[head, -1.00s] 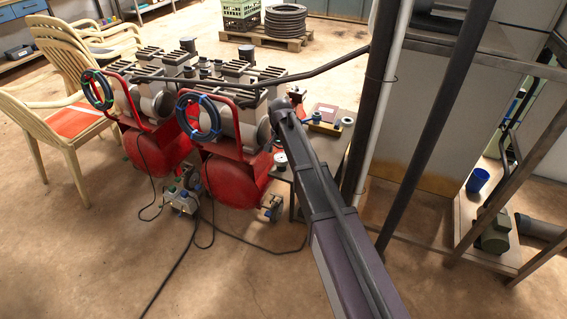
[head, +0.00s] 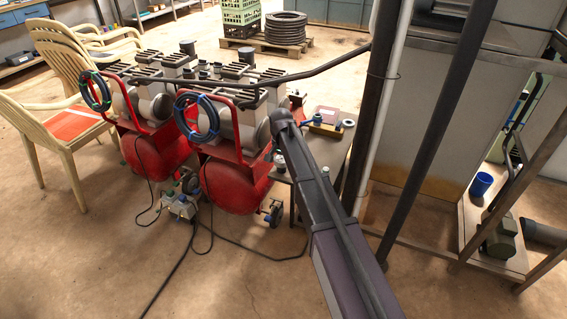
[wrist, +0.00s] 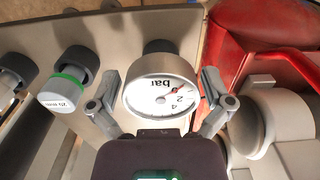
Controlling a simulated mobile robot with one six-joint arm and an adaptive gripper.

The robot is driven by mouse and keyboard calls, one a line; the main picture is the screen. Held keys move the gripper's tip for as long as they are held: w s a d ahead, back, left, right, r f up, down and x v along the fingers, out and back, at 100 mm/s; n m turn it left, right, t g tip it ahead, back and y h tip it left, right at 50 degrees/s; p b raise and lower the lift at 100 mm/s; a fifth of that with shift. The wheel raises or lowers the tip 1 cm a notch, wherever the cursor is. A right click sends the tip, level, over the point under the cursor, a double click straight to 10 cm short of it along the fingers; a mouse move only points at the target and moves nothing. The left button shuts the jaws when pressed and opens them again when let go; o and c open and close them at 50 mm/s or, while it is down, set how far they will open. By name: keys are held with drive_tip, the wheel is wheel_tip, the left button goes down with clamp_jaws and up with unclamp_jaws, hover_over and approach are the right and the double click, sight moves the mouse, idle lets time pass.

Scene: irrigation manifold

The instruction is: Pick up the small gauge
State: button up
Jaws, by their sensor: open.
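The small gauge (wrist: 163,88) is a round white dial marked "bar" with a red needle and a grey rim, upside down in the wrist view. A dark fitting shows behind it. My gripper (wrist: 160,78) is open, with one finger on each side of the gauge. Narrow gaps show between the fingers and its rim, so it does not look gripped. In the head view my arm hides the gripper.
Left of the gauge in the wrist view is a grey fitting with a green ring (wrist: 64,92). Red compressor parts (wrist: 240,40) are close on the right. In the head view, red compressors (head: 235,180) stand left of my arm and a dark post (head: 368,120) right of it.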

sight(282, 158)
drive_tip(key=c, duration=0.9)
drive_tip(key=shift+r, duration=0.1)
drive_tip(key=shift+c, duration=0.2)
wheel_tip(282, 158, up, 3)
drive_tip(key=p, duration=0.3)
drive_tip(key=shift+r+p, duration=0.15)
drive_tip(key=shift+p, duration=0.15)
drive_tip(key=s+d, duration=0.2)
drive_tip(key=s, duration=0.5)
drive_tip(key=s+d+r+p, duration=0.1)
drive_tip(key=s+d, duration=0.2)
drive_tip(key=s, duration=0.5)
drive_tip(key=shift+d+r, duration=0.25)
drive_tip(key=shift+d, duration=0.05)
drive_tip(key=shift+a, duration=0.1)
